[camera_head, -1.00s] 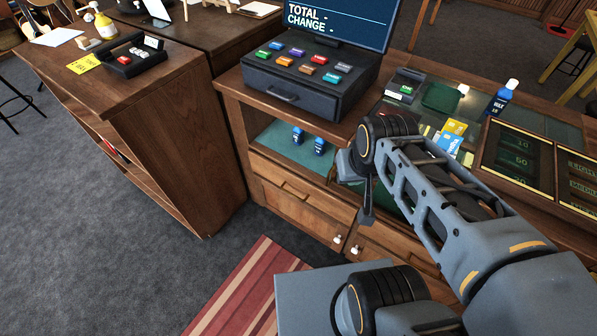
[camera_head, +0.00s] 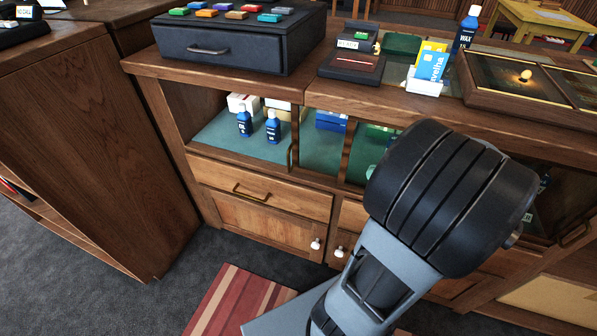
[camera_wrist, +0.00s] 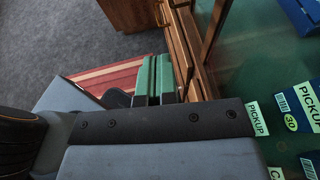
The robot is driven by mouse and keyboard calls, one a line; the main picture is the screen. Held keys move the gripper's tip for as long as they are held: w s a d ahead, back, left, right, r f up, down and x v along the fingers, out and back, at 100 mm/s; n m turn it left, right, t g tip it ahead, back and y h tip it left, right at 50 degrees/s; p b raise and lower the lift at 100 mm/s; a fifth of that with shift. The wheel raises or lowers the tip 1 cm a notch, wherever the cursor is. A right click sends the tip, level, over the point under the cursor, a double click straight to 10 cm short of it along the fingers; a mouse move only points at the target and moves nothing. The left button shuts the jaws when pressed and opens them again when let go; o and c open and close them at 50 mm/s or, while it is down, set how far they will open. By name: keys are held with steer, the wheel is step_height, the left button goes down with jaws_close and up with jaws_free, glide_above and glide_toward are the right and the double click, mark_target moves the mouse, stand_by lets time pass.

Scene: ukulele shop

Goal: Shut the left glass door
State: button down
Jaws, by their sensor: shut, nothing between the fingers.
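The display cabinet has a glass-fronted upper level above its wooden drawers. The left glass door's wooden edge, with a slim upright handle (camera_head: 290,154), stands partway along the front. To its left is an uncovered gap with blue bottles (camera_head: 245,122) inside, so the door appears partly open.
Below the glass level are a drawer (camera_head: 262,190) and white-knobbed cupboard doors. The counter carries a cash drawer (camera_head: 240,45), a card holder (camera_head: 428,75) and a wax bottle (camera_head: 466,30). Another wooden counter (camera_head: 90,140) stands left. Grey floor with a striped rug (camera_head: 235,295) lies in front.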

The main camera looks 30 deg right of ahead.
steer(key=m+b, duration=0.1)
steer(key=b, duration=0.6)
glide_above(298, 157)
steer(key=s+a, duration=0.3)
steer(key=s, duration=0.2)
step_height(298, 157, down, 6)
steer(key=shift+s+d+f+t, duration=0.15)
steer(key=shift+d+f+t, duration=0.1)
steer(key=shift+t, duration=0.15)
